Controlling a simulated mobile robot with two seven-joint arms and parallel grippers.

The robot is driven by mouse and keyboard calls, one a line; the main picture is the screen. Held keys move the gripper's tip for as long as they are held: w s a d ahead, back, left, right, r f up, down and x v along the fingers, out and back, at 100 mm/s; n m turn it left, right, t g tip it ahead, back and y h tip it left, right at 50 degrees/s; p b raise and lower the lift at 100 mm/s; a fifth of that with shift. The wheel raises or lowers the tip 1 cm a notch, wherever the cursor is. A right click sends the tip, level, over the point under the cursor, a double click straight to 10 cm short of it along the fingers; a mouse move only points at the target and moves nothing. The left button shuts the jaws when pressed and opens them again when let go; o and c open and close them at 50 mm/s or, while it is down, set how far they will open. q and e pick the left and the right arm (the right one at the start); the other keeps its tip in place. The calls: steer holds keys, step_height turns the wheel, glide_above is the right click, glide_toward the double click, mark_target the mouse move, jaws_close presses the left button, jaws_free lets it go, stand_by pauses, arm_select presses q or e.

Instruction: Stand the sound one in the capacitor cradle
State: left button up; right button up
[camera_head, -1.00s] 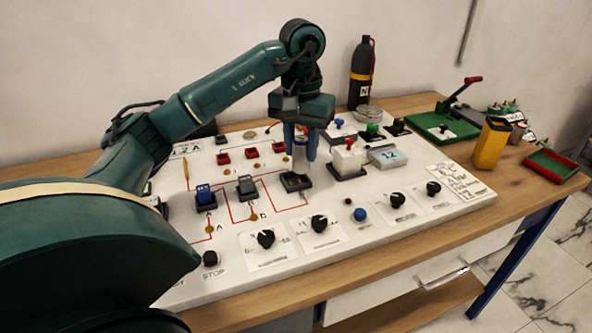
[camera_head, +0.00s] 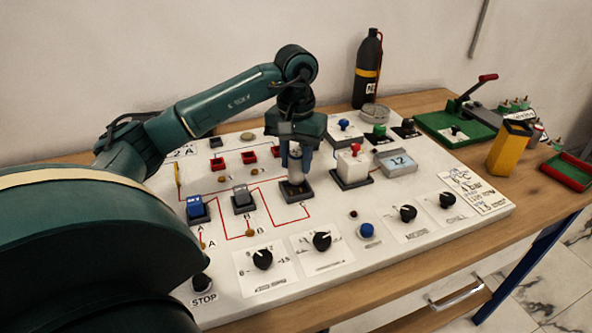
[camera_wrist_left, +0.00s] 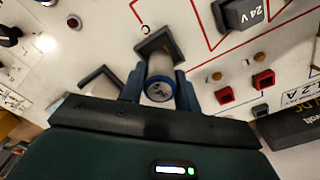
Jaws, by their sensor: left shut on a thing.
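My left gripper (camera_head: 297,157) points down over the board, shut on a grey cylindrical capacitor (camera_head: 296,172). The capacitor is upright. Its lower end is at the dark square cradle (camera_head: 297,190) near the mark C; whether it rests on the cradle floor I cannot tell. In the left wrist view the capacitor (camera_wrist_left: 160,78) sits between the two fingers of my left gripper (camera_wrist_left: 160,92), its marked, blue-rimmed end facing the camera. The cradle (camera_wrist_left: 168,40) shows just beyond it. My right gripper is not in view.
A blue block (camera_head: 195,207) and a grey block (camera_head: 243,200) stand left of the cradle. A white block with a red knob (camera_head: 352,166) and a display (camera_head: 398,163) stand to the right. Small red holders (camera_head: 249,157) lie behind. Black knobs (camera_head: 322,241) line the front.

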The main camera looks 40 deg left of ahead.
mark_target(296, 171)
arm_select(q)
step_height(296, 171, down, 3)
steer(key=shift+f, duration=0.1)
steer(key=o, duration=0.6)
steer(key=shift+f, duration=0.15)
steer(key=o, duration=0.5)
steer(key=shift+c, duration=0.2)
